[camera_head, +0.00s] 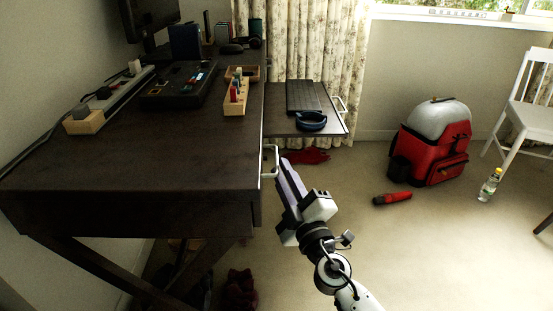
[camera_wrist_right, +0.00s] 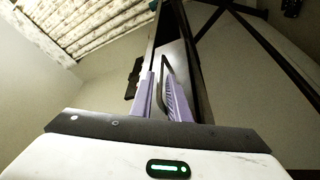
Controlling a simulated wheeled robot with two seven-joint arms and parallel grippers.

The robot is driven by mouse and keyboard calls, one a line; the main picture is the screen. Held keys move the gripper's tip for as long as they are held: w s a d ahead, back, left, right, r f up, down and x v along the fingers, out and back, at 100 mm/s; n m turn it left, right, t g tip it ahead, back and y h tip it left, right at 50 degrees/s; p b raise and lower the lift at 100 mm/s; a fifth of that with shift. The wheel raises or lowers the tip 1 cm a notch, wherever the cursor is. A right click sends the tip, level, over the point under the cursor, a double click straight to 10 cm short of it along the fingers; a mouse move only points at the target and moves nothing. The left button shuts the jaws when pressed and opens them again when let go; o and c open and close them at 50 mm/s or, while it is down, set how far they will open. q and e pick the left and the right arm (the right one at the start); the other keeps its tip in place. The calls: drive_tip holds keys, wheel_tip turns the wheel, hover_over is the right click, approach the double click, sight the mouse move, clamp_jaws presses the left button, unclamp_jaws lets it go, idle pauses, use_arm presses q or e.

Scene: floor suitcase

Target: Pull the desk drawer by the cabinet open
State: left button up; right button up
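The dark desk (camera_head: 165,150) fills the left of the head view. A silver handle (camera_head: 270,160) is on the desk's right side, on the near drawer, whose front looks flush with the desk. My right gripper (camera_head: 283,166) is beside this handle, its purple fingers pointing toward it. In the right wrist view the handle (camera_wrist_right: 164,85) shows between the fingertips (camera_wrist_right: 159,75), with a narrow gap around it; the fingers look open. A farther drawer (camera_head: 280,125) stands pulled out, with its own handle (camera_head: 341,107). My left gripper is not in view.
The open drawer holds a dark keyboard-like item (camera_head: 303,96) and a blue ring-shaped item (camera_head: 311,121). A red and grey backpack (camera_head: 435,145), a red item (camera_head: 392,198), a bottle (camera_head: 490,184) and a white chair (camera_head: 530,115) stand right.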

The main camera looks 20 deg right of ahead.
sight(276, 159)
drive_tip(key=shift+x, duration=2.35)
clamp_jaws()
